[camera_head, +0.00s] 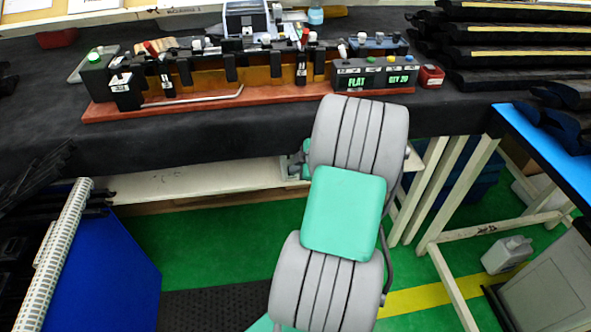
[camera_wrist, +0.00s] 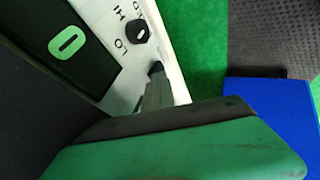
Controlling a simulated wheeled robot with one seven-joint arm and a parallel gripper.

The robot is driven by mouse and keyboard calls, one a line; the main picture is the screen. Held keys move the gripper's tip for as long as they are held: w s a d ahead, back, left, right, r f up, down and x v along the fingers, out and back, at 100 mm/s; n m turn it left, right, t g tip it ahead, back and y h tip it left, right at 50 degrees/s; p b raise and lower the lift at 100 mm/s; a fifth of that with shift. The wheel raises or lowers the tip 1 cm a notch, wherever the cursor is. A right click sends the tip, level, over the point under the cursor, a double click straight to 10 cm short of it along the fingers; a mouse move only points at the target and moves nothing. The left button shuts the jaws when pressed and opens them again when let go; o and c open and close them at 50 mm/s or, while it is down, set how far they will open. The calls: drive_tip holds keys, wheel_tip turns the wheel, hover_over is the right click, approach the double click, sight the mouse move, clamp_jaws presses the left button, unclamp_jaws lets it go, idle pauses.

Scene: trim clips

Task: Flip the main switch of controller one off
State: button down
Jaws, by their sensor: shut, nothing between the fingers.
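In the wrist view, a white controller panel (camera_wrist: 120,78) fills the upper left. It carries a black display with a lit green 0 (camera_wrist: 66,43) and a black knob (camera_wrist: 136,31) beside the marks HI and LO. My gripper (camera_wrist: 156,70) is shut and empty, its narrow dark tip against or just in front of the panel below the knob. I cannot tell whether it touches. No main switch is clearly visible; the fingers cover part of the panel.
A white shelf (camera_head: 190,187) runs under the black worktable (camera_head: 230,135). A blue panel (camera_head: 105,258) stands lower left; table legs (camera_head: 455,190) stand right.

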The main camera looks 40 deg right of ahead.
drive_tip(key=s+a+f+p+v, duration=0.1)
drive_tip(key=a+v, duration=0.1)
drive_tip(key=v, duration=1)
drive_tip(key=shift+s+r, duration=0.15)
drive_tip(key=shift+s, duration=0.1)
